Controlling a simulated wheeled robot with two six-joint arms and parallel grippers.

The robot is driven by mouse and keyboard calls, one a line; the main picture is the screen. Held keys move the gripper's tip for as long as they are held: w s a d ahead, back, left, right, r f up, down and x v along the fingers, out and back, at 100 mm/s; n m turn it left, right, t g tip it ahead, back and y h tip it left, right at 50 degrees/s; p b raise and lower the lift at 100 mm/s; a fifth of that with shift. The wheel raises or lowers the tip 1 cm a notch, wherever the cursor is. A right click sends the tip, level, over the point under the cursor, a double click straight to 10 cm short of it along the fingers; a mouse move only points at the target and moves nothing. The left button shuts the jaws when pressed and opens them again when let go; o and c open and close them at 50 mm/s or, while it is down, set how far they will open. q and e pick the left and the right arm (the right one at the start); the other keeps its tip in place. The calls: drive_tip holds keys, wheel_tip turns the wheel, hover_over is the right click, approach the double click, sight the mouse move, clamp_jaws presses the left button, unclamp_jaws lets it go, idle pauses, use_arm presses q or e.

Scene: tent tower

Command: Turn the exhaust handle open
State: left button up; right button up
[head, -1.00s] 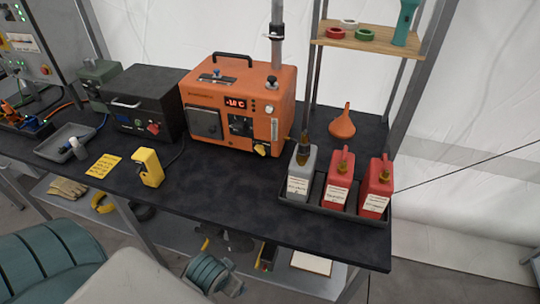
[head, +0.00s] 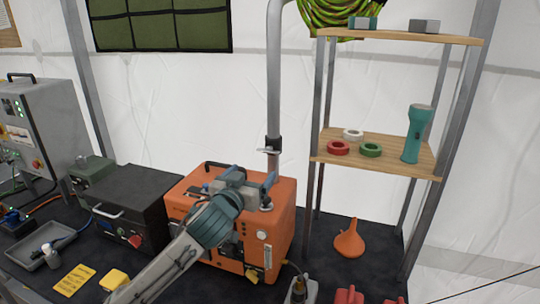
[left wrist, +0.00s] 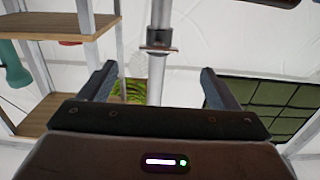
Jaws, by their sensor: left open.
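The grey exhaust pipe (head: 273,70) rises from behind the top of the orange heater (head: 278,220). A dark collar on it carries the small metal exhaust handle (head: 268,150), which sticks out to the left in the head view. My left gripper (head: 250,178) is in front of the heater's top, below the handle in the picture, and hides part of the heater. In the left wrist view the open, empty fingers (left wrist: 158,80) stand either side of the pipe's line. The handle (left wrist: 158,48) shows beyond them, apart from both. My right gripper is not in view.
A shelf rack (head: 440,165) with tape rolls and a teal torch (head: 416,133) stands to the right. An orange funnel (head: 349,240) is on the black table below it. A black box (head: 130,200) stands left of the heater. The space above the heater's left side is clear.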

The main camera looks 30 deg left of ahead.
sight(267, 152)
use_arm(q)
drive_tip(key=p+x, duration=0.1)
drive_tip(key=x, duration=0.2)
drive_tip(key=r+p+x, duration=0.1)
drive_tip(key=x, duration=0.1)
drive_tip(key=p+x, duration=0.2)
drive_tip(key=x, duration=0.1)
drive_tip(key=shift+w+r, duration=0.15)
drive_tip(key=shift+w, duration=0.2)
drive_tip(key=shift+w+a, duration=0.1)
drive_tip(key=shift+w, duration=0.5)
drive_tip(key=shift+c, duration=0.4)
drive_tip(key=c, duration=0.9)
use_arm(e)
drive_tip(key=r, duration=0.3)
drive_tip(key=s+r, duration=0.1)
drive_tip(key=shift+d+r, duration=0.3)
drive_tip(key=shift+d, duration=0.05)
